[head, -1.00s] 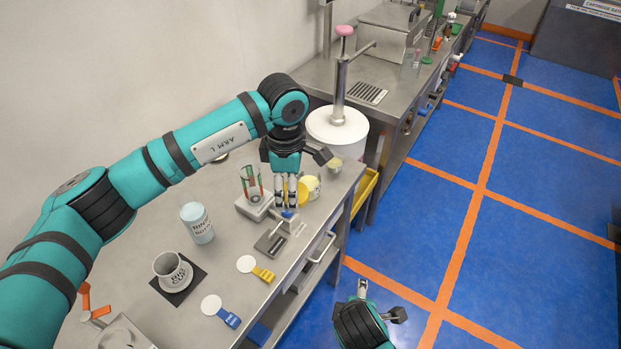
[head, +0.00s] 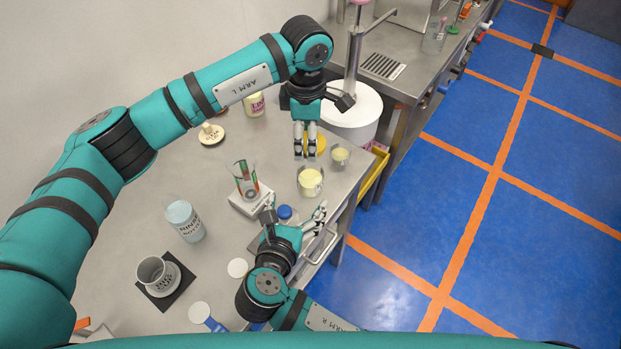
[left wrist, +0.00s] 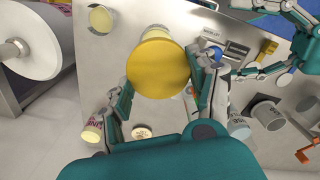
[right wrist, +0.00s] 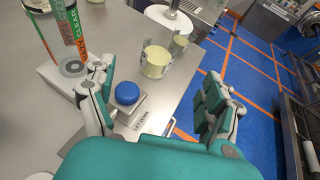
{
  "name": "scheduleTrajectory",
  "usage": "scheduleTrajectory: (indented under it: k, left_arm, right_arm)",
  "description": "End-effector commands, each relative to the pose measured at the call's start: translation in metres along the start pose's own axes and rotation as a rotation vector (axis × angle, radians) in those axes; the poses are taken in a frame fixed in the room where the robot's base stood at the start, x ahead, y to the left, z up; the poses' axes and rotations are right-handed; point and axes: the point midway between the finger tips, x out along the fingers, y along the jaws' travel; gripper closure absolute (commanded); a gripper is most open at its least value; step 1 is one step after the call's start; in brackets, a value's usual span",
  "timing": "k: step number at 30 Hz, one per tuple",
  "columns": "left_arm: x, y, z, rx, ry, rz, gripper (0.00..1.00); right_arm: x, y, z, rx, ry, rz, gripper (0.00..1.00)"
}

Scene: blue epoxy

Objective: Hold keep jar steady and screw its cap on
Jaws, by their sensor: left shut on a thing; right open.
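My left gripper (head: 305,150) is shut on a yellow round cap (head: 312,143), behind the nearer glass jar. In the left wrist view the cap (left wrist: 158,68) fills the space between the fingers and hides what is below it. The glass jar (head: 310,183), with pale yellow contents, stands upright and uncovered; it appears to be the keep jar, but I read no label. My right gripper (head: 293,210) is open and empty, fingers spread, on the near side of this jar. In the right wrist view the jar (right wrist: 155,63) stands beyond the open fingers.
A second pale yellow glass (head: 340,154) stands close behind the jar. The table edge is close on the right.

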Motion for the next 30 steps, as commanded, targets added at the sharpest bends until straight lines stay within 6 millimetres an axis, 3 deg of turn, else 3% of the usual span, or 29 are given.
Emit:
scheduleTrajectory:
  k: [7, 21, 30]
  left_arm:
    - [0.000, 0.000, 0.000, 0.000, 0.000, 0.000, 0.55]
    - [0.000, 0.000, 0.000, 0.000, 0.000, 0.000, 0.55]
    - [0.000, 0.000, 0.000, 0.000, 0.000, 0.000, 0.55]
  right_arm:
    - [0.021, -0.001, 0.000, -0.001, -0.002, -0.003, 0.14]
    - [0.104, -0.001, 0.000, 0.001, -0.001, -0.002, 0.14]
    - [0.121, -0.001, 0.000, 0.003, 0.001, -0.001, 0.14]
